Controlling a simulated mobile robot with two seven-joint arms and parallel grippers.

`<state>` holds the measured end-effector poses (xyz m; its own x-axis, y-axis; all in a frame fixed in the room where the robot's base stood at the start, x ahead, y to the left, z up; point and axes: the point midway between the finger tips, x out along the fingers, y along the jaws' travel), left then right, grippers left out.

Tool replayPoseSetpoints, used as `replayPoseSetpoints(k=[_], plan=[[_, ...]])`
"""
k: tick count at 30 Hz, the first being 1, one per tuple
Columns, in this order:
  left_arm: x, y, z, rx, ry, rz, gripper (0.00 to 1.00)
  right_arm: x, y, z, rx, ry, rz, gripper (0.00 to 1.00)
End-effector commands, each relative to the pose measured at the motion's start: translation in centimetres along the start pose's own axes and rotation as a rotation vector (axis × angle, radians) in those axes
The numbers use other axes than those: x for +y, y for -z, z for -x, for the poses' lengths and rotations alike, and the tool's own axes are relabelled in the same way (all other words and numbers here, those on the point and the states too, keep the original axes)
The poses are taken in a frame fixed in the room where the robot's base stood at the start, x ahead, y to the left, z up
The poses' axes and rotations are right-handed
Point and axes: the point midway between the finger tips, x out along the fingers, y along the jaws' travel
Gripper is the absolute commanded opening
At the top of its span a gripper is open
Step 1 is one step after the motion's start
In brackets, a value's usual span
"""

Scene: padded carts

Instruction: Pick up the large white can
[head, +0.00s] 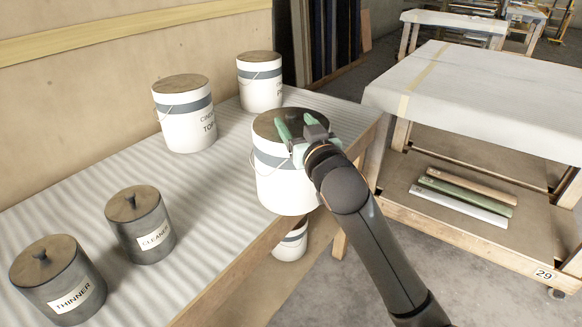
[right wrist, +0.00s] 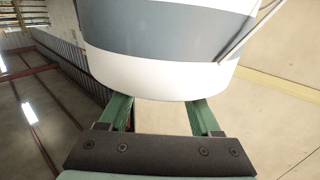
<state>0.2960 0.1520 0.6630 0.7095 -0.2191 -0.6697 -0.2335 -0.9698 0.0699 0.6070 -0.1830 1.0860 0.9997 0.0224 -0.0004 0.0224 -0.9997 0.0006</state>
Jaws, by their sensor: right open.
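The large white can (head: 285,188), with a grey band, brown lid and wire handle, stands upright near the right edge of the striped padded cart. My right gripper (head: 295,120) is open, its green fingers over the can's lid from the right. In the right wrist view the can's white rim and grey band (right wrist: 165,35) fill the top middle. The rim hides the fingertips of the gripper (right wrist: 162,104) there. I cannot tell whether the fingers touch the can. My left gripper is out of view.
Two other white cans (head: 187,128) (head: 260,85) stand at the back. Dark cleaner (head: 140,228) and thinner (head: 60,285) canisters stand at front left. Another white can (head: 290,245) sits below the top. A covered cart (head: 480,95) stands right, with bare floor between.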

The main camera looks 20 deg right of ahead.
Motion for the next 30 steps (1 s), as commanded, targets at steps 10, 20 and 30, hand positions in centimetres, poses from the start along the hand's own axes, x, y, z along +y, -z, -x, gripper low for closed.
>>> replayPoseSetpoints(k=[10,20,30], plan=[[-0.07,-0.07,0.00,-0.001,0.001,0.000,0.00,-0.03,-0.02,-1.03,0.000,0.001,-0.001,0.64],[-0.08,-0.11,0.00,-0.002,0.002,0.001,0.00,-0.02,-0.02,-1.00,0.000,0.001,0.000,0.30],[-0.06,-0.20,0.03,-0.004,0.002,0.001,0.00,-0.02,-0.03,-1.00,0.000,0.001,0.000,0.00]])
